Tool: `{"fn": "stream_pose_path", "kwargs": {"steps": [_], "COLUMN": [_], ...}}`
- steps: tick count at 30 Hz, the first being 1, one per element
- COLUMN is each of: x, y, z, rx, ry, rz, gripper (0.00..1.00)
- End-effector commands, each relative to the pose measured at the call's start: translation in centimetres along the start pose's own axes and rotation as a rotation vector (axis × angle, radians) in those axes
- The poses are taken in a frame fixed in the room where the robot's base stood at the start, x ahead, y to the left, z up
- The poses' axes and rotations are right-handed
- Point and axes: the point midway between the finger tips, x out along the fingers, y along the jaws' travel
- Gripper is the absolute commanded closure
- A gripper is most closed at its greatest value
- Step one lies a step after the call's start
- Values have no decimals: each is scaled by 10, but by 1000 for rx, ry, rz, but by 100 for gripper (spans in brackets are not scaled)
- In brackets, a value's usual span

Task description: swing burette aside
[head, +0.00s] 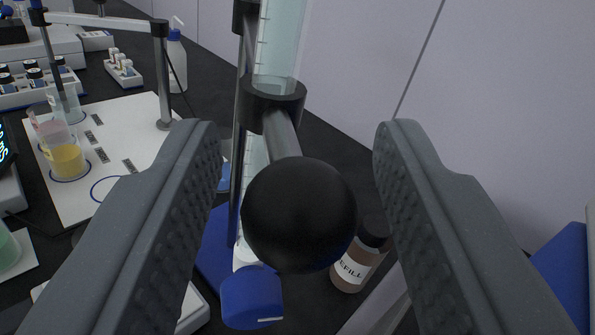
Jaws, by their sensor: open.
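The burette (281,40) is a clear graduated tube with pale blue liquid, upright at the top centre of the head view. A dark clamp collar (273,91) goes round it. A grey rod runs from the collar toward me and ends in a black ball knob (299,215). My gripper (298,150) is open, with one ridged finger on each side of the knob. Gaps show between the knob and both fingers. A blue cap or valve knob (251,296) is below the burette. The knob hides part of the lower tube.
A brown bottle labelled REFILL (355,262) stands at lower right of the knob. At left, a white board (110,140) carries beakers, one with yellow liquid (67,160). A pale wall (500,90) closes the right.

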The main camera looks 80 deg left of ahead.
Motion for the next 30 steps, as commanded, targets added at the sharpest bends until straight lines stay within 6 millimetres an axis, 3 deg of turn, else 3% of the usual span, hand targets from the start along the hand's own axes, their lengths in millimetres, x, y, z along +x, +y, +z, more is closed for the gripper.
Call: {"fn": "stream_pose_path", "kwargs": {"steps": [5, 12, 22, 30], "x": [-14, -51, -71, -75], "y": [1, 1, 2, 1], "z": [2, 4, 2, 2], "rx": [-1, -3, -1, 2], "ry": [0, -2, 3, 0], "rz": [3, 3, 2, 0], "gripper": [58, 58, 58, 58]}}
